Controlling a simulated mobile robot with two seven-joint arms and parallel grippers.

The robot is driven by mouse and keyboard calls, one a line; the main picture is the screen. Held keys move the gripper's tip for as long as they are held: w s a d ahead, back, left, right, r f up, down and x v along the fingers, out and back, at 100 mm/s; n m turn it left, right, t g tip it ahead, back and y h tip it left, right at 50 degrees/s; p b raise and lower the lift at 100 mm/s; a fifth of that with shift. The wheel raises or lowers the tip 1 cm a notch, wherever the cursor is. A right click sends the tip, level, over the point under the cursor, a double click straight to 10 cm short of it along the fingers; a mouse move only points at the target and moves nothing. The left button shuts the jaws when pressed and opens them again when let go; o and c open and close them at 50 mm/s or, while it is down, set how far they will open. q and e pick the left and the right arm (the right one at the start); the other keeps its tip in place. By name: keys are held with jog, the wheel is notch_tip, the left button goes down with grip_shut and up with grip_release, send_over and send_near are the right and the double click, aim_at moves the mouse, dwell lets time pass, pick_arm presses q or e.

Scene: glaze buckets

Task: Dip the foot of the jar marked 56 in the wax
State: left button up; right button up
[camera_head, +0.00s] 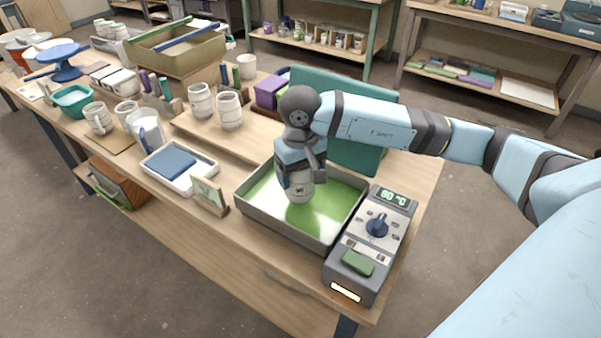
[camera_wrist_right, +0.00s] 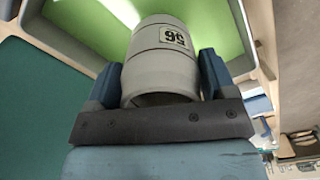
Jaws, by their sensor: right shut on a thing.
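My right gripper (camera_head: 297,180) is shut on the sides of a pale grey jar (camera_head: 300,192), pointing down over the wax pan. In the right wrist view the jar (camera_wrist_right: 155,80) sits between the two blue fingers and carries a dark-framed label (camera_wrist_right: 173,36) reading 56, seen inverted. Its open rim faces the palm and its foot faces the wax. The green wax (camera_head: 327,206) fills the grey rectangular pan (camera_head: 284,232). The jar's foot is at or just above the wax; I cannot tell whether it touches. My left gripper is not in view.

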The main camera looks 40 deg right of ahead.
notch_tip(320, 180, up, 6)
jog(key=shift+f+p, duration=0.2)
jog(key=shift+p, duration=0.75)
jog(key=shift+r, duration=0.55)
